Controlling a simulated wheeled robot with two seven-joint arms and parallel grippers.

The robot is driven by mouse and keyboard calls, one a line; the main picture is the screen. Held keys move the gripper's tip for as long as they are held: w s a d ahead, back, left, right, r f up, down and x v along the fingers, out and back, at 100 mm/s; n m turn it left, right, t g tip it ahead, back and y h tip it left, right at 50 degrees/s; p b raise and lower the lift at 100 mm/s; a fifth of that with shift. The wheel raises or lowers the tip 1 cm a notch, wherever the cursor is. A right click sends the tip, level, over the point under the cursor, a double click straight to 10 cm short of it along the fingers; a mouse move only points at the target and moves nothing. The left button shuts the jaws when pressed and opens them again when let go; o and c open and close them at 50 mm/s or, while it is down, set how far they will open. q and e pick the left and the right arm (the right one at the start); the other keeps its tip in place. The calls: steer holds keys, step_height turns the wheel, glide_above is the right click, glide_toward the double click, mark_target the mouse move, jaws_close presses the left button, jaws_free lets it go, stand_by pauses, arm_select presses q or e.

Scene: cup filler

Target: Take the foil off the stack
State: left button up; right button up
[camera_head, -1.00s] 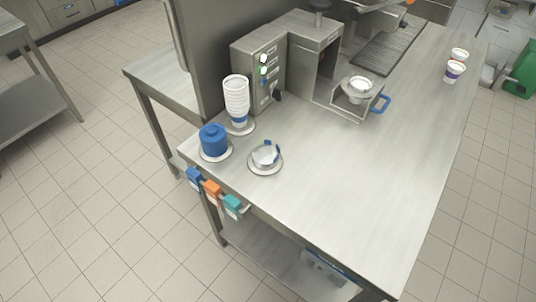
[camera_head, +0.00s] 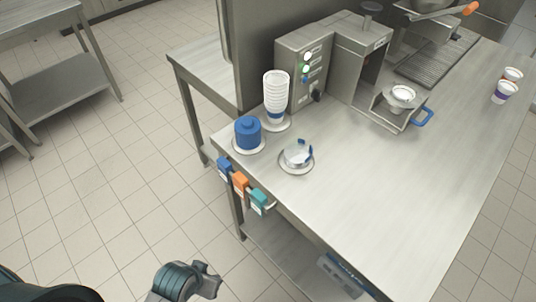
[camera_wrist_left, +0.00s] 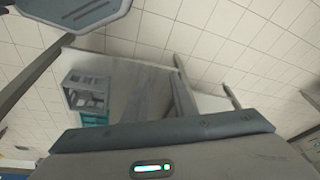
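The foil stack (camera_head: 297,154) is a low silver pile with blue tabs on a white round saucer (camera_head: 296,171). It sits near the front left edge of the steel counter. My left gripper (camera_head: 208,280) shows at the bottom of the head view, over the floor, in front of and below the counter edge. It is well apart from the foil, and its finger gap is not clear. The left wrist view shows the gripper body and no foil. My right gripper is not in view.
Blue, orange (camera_head: 240,184) and teal tags hang on the front edge. A grey machine (camera_head: 305,70) stands behind.

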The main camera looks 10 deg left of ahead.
arm_select(q)
steer(key=w+d+r+m+t+h, duration=0.1)
steer(key=w+d+r, duration=0.3)
steer(key=r, duration=0.5)
steer(key=w+d+r+m+t+h, duration=0.2)
steer(key=w+d+r+t+h, duration=0.2)
steer(key=r, duration=0.5)
steer(key=w+d+r+m+t+h, duration=0.2)
steer(key=w+d+r+t+h, duration=0.1)
steer(key=w+r, duration=0.5)
step_height(320, 180, up, 2)
steer(key=shift+d, duration=0.4)
steer(key=p+x, duration=0.2)
steer(key=x, duration=0.9)
steer(key=shift+r+p, duration=0.1)
steer(key=shift+p, duration=0.25)
steer(key=shift+w+d+f, duration=0.3)
steer(key=shift+w+d, duration=0.1)
steer(key=shift+w, duration=0.05)
